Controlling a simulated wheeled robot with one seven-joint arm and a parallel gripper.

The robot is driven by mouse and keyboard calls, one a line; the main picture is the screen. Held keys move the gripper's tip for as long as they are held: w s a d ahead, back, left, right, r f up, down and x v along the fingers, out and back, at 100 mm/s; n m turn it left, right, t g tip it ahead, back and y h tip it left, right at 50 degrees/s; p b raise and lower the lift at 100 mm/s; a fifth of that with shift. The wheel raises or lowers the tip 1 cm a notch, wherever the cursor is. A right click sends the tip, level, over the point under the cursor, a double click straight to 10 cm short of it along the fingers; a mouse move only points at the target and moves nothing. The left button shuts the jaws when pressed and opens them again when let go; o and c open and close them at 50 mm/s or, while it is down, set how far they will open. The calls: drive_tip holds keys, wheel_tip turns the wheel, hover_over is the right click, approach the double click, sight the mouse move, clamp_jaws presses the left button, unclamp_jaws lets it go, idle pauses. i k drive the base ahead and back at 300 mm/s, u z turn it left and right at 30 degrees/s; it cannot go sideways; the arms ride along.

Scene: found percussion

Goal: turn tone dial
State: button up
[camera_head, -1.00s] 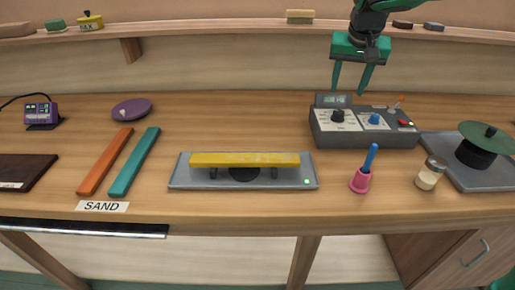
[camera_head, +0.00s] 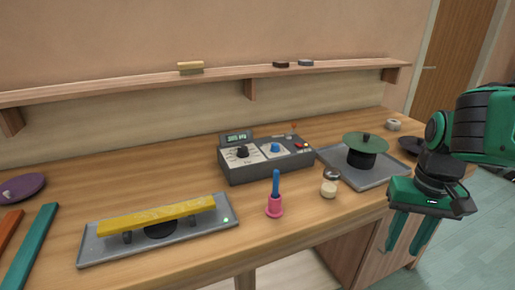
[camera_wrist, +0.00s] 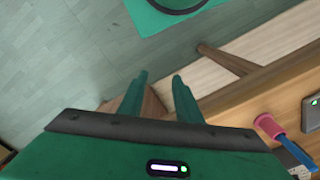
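A dark grey control box (camera_head: 265,161) stands toward the back of the bench. Its top has a black dial (camera_head: 242,152) on the left and a blue dial (camera_head: 275,148) on the right, each on a pale plate. The lettering is too small to read, so I cannot tell which is the tone dial. A small lit display (camera_head: 237,137) stands at its back left. My gripper (camera_head: 404,249) is open and empty, pointing down at the right, off the bench's front edge and well away from the box. The fingers also show apart in the wrist view (camera_wrist: 160,78).
A pink bell with blue handle (camera_head: 275,204), a small jar (camera_head: 329,187) and a tray with a green-topped pot (camera_head: 366,145) stand near the box. A yellow bar (camera_head: 157,215) on a grey base lies front left. A shelf (camera_head: 130,91) runs behind.

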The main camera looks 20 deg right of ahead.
sight(242, 152)
drive_tip(key=k, duration=1)
drive_tip(key=z, duration=0.7)
drive_tip(key=i, duration=1.2)
drive_tip(key=u, duration=0.45)
drive_tip(key=i, duration=0.65)
drive_tip(key=u, duration=0.5)
